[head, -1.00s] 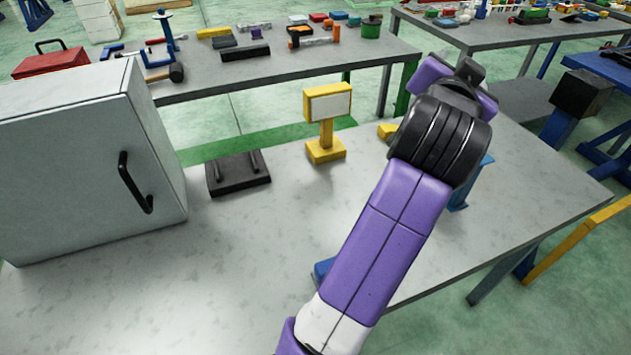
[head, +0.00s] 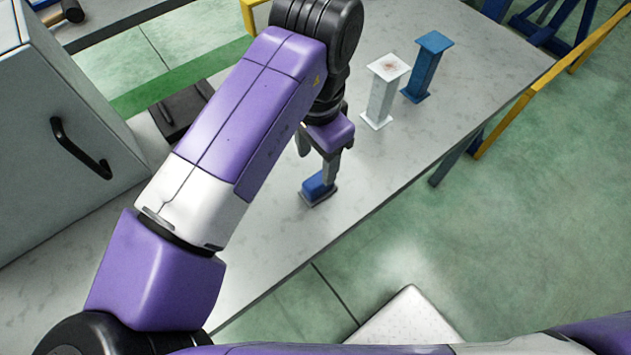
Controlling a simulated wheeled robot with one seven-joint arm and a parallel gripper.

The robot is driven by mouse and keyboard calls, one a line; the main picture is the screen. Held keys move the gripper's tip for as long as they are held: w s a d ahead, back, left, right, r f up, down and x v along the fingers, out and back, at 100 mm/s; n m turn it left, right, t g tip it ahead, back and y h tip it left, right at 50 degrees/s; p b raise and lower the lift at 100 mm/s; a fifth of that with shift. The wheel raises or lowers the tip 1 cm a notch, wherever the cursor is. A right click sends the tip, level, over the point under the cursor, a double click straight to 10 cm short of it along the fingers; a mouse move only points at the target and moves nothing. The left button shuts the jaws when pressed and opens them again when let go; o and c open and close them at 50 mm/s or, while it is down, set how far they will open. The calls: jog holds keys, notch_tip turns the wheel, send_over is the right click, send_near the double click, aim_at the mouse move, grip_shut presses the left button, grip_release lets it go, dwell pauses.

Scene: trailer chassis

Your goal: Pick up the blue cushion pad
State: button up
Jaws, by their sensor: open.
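The blue cushion pad (head: 317,187) is a small blue block with a dark lower edge, low on the grey table (head: 440,100) near its front edge. My gripper (head: 317,166) points down just above the pad, with its jaws apart. One finger comes down at the pad's right side and appears close to it. The other finger shows farther back and to the left. I cannot tell whether either finger touches the pad. The fingers hide part of the pad's top.
A white post (head: 382,95) and a blue post (head: 428,68) stand on the table to the right of my gripper. A grey cabinet (head: 60,110) with a black handle stands at the left. A dark plate (head: 182,112) lies beside it. The table between pad and posts is clear.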

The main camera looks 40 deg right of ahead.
aim_at(318, 179)
jog(key=f, duration=0.6)
jog(key=shift+s+f, duration=0.3)
jog(key=shift+f, duration=0.05)
jog(key=shift+c, duration=0.4)
grip_shut()
